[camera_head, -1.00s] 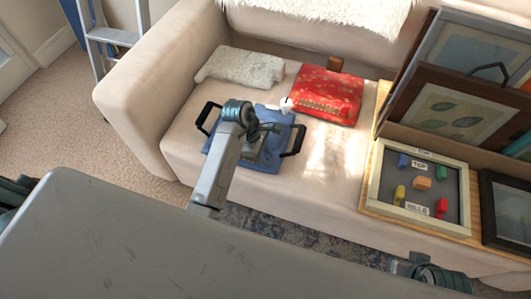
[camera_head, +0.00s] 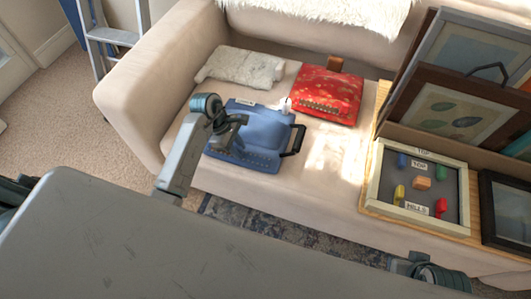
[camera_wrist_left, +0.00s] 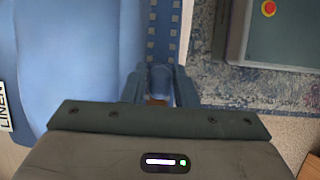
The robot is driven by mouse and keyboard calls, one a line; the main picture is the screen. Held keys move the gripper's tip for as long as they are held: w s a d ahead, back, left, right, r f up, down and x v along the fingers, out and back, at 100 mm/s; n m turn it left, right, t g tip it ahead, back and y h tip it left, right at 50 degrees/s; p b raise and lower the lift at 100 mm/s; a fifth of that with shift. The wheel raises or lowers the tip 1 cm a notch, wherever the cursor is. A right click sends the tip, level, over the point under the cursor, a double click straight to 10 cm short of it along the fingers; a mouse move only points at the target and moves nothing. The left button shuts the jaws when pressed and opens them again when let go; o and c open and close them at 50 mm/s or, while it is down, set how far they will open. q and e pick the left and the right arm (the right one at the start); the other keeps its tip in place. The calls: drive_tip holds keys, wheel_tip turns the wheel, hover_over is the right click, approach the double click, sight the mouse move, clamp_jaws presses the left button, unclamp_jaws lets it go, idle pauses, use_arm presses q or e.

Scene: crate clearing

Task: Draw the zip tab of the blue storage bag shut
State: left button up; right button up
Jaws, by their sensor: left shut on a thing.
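The blue storage bag (camera_head: 265,128) lies on the sofa seat, with a black handle (camera_head: 297,140) at its right end. Its left part is partly hidden by my left arm. My left gripper (camera_head: 232,130) is over the bag's left front part. In the left wrist view the blue bag (camera_wrist_left: 70,50) fills the left side, with a row of pale zip teeth (camera_wrist_left: 151,30) along its edge. There my left gripper (camera_wrist_left: 160,82) is shut on the small zip tab at the end of that row; the tab is mostly hidden between the fingers.
A red patterned bag (camera_head: 325,92) and a white fluffy cushion (camera_head: 240,66) lie behind the blue bag on the sofa (camera_head: 330,175). Framed pictures (camera_head: 455,110) and a tray of coloured pieces (camera_head: 420,185) stand at the right. A ladder (camera_head: 112,36) stands at the back left.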

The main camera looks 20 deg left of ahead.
use_arm(q)
drive_tip(key=shift+a+b, duration=0.35)
drive_tip(key=shift+a, duration=2.15)
use_arm(e)
drive_tip(key=shift+f, duration=0.4)
use_arm(q)
drive_tip(key=shift+a+b, duration=0.75)
drive_tip(key=shift+a, duration=1.7)
drive_tip(key=o, duration=1.1)
drive_tip(key=shift+d, duration=0.1)
use_arm(e)
drive_tip(key=shift+f, duration=0.7)
use_arm(q)
drive_tip(key=v, duration=1)
drive_tip(key=shift+r, duration=0.35)
use_arm(e)
drive_tip(key=shift+w+a+t+y, duration=0.5)
drive_tip(key=shift+w+a+t, duration=0.25)
drive_tip(key=shift+a+t, duration=0.1)
use_arm(q)
drive_tip(key=shift+w, duration=0.1)
